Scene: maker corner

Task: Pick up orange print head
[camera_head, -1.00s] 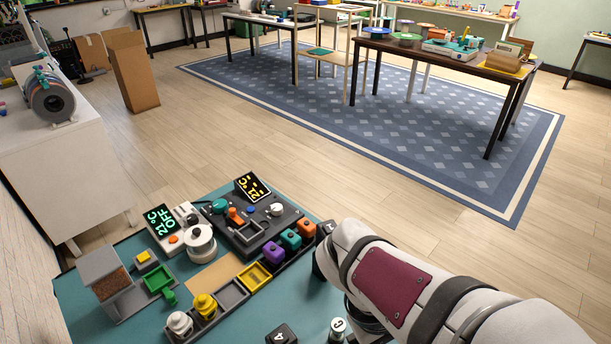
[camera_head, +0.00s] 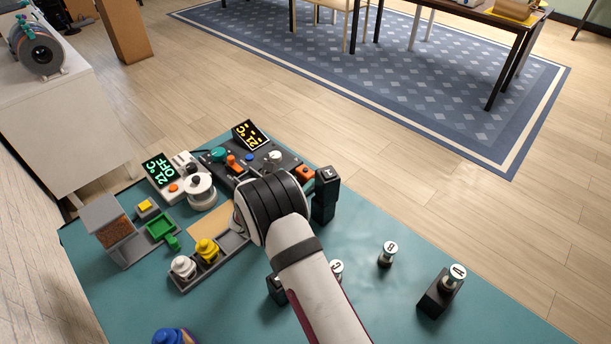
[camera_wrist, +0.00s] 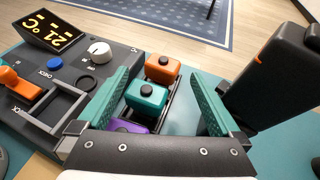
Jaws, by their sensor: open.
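The orange print head (camera_wrist: 162,69) is a small block with a dark round top. It sits at the far end of a dark rack in the wrist view, and part of it shows right of my arm in the head view (camera_head: 306,174). A teal print head (camera_wrist: 146,99) sits just nearer, and a purple one (camera_wrist: 129,126) nearer still, partly hidden. My gripper (camera_wrist: 160,77) is open and empty, its two teal fingers on either side of the rack line, with the orange head beyond and between the tips. In the head view my arm hides the gripper.
A tall black block (camera_head: 325,196) stands close right of the rack. A control box with a display (camera_head: 249,134) and knobs is on the left. Lettered posts (camera_head: 388,252) stand on the teal table at right.

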